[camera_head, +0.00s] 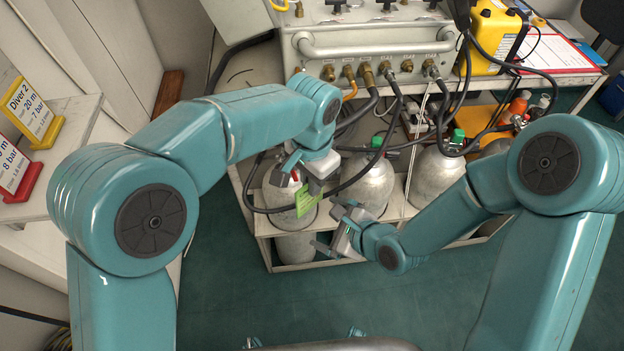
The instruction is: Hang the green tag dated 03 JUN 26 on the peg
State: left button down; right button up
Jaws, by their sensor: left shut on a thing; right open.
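My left gripper (300,173) is shut on a green tag (307,201), in front of the leftmost grey cylinder (278,196). The tag hangs below the fingers. Its print is too small to read, so I cannot tell its date. My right gripper (326,225) is open and empty, a little below and to the right of the tag, with its fingers pointing left. I cannot make out the peg; the arms and hoses hide part of the panel and rack.
A white rack (394,219) holds several grey cylinders, with black hoses looping across them. The air panel (372,36) with its handle stands above. A yellow case (494,37) and clipboard (560,53) lie right. Diver signs (32,112) stand left. The green floor in front is clear.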

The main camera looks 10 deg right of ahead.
jog(key=s+d+f+n+g+h, duration=0.2)
jog(key=s+d+f+n+g, duration=0.2)
jog(key=s+f+n, duration=1)
jog(key=shift+s+f+n+g, duration=0.15)
jog(key=shift+f+n+g, duration=0.85)
jog(key=shift+n+g, duration=1.5)
pick_arm(q)
jog(key=shift+w+a, duration=0.1)
pick_arm(e)
jog(key=shift+d+n+t, duration=0.1)
jog(key=shift+n+t, duration=0.6)
pick_arm(q)
jog(key=a+f+n, duration=0.2)
jog(key=a+n, duration=0.3)
jog(key=a, duration=0.6)
jog(key=a+f+n, duration=0.2)
jog(key=a+n, duration=0.3)
jog(key=a, duration=0.7)
jog(key=shift+s+a, duration=0.3)
jog(key=shift+s, duration=0.05)
jog(key=shift+d, duration=0.15)
